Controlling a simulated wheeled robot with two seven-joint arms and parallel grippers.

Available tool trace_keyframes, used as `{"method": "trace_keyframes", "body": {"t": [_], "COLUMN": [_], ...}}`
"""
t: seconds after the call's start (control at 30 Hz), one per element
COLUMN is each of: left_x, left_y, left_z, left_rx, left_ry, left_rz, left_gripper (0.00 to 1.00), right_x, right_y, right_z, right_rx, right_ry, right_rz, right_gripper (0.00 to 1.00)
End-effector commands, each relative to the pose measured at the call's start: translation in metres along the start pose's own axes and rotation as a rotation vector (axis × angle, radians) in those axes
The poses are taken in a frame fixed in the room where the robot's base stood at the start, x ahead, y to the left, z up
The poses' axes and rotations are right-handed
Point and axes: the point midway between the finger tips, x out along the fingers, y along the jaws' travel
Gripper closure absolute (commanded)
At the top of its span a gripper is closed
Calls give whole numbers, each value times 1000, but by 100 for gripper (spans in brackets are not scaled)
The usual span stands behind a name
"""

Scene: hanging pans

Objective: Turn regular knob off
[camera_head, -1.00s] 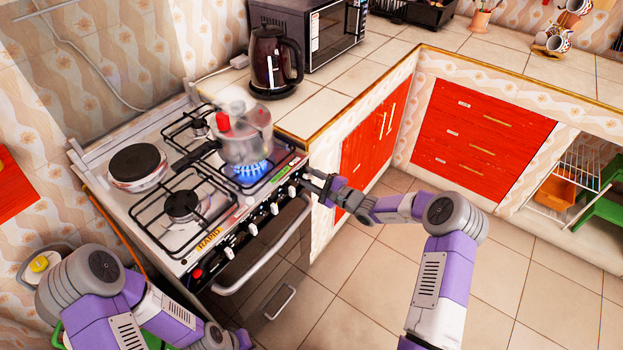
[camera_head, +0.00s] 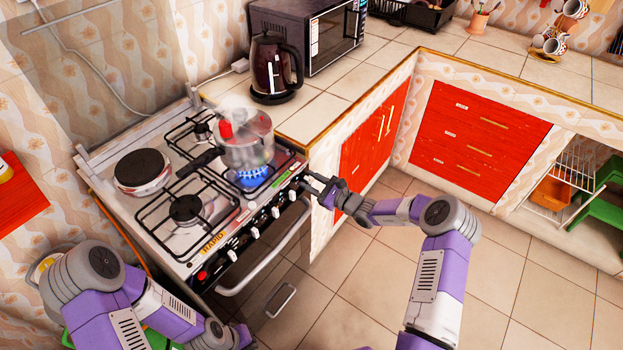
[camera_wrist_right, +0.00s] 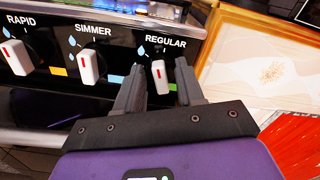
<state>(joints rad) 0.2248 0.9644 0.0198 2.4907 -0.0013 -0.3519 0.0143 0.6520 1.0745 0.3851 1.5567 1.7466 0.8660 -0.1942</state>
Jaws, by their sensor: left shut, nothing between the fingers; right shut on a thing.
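The regular knob (camera_wrist_right: 158,76) is white with a red mark, under the "REGULAR" label at the right end of the stove's front panel in the right wrist view. It stands nearly upright, with its red mark toward the top. My right gripper (camera_wrist_right: 160,82) is shut on it, one finger on each side. In the head view my right gripper (camera_head: 310,182) is at the stove's front right corner and hides most of the knob. A blue flame (camera_head: 252,177) burns under the pot (camera_head: 245,145). My left gripper (camera_head: 243,337) is low at the bottom edge, shut and empty.
The simmer knob (camera_wrist_right: 88,68) and rapid knob (camera_wrist_right: 16,57) are left of the regular knob. The oven handle (camera_head: 265,252) runs below the panel. A kettle (camera_head: 275,70) and microwave (camera_head: 325,30) stand on the counter behind. The tiled floor in front is clear.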

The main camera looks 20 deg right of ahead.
Motion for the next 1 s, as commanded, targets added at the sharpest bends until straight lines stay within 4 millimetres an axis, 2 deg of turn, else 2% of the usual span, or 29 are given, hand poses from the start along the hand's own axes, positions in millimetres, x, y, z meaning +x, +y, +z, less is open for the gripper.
{"method": "trace_keyframes", "body": {"t": [0.43,1.0], "left_x": [-16,-19], "left_y": [6,7], "left_z": [1,1], "left_rx": [0,0], "left_ry": [0,0], "left_rz": [0,0], "left_gripper": [100,100], "right_x": [0,0], "right_y": [-2,-2], "right_z": [0,-1], "right_rx": [299,378], "right_ry": [0,0], "right_rz": [-1,0], "right_gripper": [93,93]}}
